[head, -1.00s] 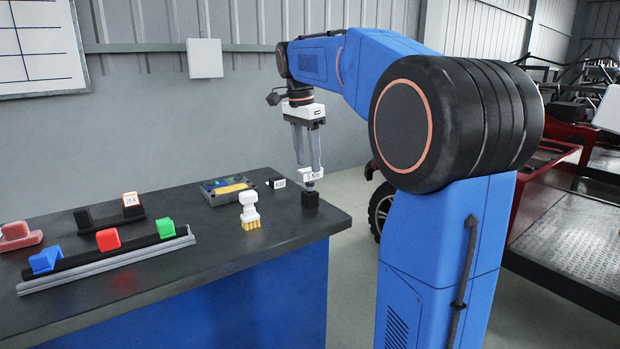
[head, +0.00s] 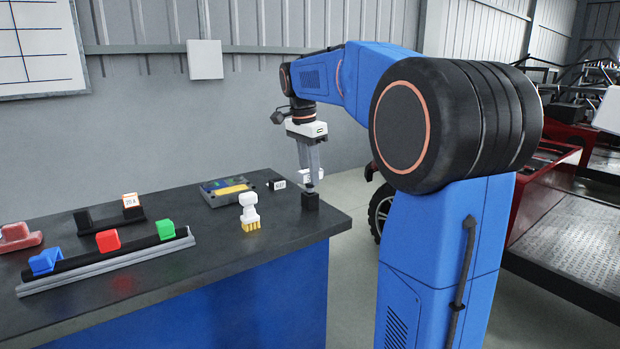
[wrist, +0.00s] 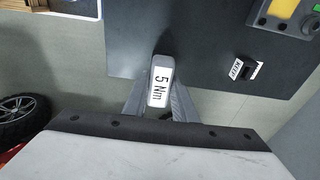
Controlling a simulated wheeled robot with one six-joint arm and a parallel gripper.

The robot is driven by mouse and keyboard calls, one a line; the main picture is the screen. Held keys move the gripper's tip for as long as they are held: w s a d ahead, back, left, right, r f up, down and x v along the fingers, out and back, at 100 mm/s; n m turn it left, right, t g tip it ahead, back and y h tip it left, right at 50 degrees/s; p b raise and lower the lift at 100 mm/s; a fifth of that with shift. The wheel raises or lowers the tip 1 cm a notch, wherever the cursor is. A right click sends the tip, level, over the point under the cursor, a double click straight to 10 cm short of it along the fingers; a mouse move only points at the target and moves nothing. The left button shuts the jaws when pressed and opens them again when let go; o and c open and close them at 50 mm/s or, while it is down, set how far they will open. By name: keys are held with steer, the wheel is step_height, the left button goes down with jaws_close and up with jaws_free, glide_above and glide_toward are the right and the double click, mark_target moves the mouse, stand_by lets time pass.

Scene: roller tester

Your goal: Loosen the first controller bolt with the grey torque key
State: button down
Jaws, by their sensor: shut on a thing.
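The grey torque key (wrist: 160,84), with a white "5 Nm" label on its top, is between my gripper's two grey fingers (wrist: 158,105) in the wrist view. My gripper (head: 310,180) is shut on it, pointing down over the right end of the dark bench. I cannot make out a controller bolt in either view.
On the dark bench (head: 185,258) stand a grey box with a yellow panel (head: 226,191), a black block tagged "KEEP" (head: 277,184) and a white-handled brush (head: 250,211). Left are a rail with blue, red and green blocks (head: 108,241) and a "20 A" holder (head: 130,205).

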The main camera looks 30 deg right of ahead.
steer(key=shift+r, duration=0.1)
step_height(320, 180, up, 10)
steer(key=shift+f, duration=0.1)
stand_by(0.3)
